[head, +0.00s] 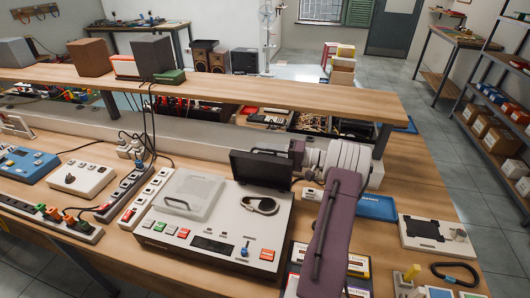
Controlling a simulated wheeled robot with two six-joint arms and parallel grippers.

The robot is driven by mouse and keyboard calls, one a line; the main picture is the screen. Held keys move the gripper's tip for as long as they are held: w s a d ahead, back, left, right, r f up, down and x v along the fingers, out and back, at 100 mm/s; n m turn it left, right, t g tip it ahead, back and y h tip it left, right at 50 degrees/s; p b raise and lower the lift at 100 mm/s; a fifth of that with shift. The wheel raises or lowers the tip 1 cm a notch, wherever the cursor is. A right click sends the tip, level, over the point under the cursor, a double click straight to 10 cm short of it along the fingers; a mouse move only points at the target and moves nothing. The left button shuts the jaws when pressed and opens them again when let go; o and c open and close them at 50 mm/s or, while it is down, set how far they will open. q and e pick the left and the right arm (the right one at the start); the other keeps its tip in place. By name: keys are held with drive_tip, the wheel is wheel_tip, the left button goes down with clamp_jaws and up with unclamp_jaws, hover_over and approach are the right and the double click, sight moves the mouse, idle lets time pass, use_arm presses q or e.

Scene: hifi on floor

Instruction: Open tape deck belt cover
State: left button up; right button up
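The tape deck (225,238) is a light grey box on the wooden workbench, with a row of buttons, a dark display and a blue knob on its front part. A dark panel (262,169), which looks like the belt cover, stands raised and tilted at the deck's back right. In front of it, a black belt loop (262,206) lies exposed on the deck top. A pale lid with a dark handle (188,196) lies flat on the left. My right gripper (291,152) is at the raised panel's right edge; its fingers are too hidden to read. My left gripper is out of view.
Power strips (55,222) with plugs and cables crowd the left. A blue tray (376,207) and a white plate with a black recess (436,234) lie to the right. A raised wooden shelf (300,93) runs behind the deck.

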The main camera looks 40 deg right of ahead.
drive_tip(key=b+v, duration=0.1)
drive_tip(key=v, duration=0.8)
drive_tip(key=v, duration=1)
drive_tip(key=shift+s+d+b, duration=0.15)
drive_tip(key=shift+s+b, duration=0.1)
drive_tip(key=shift+b, duration=0.1)
drive_tip(key=shift+r, duration=0.1)
idle(0.8)
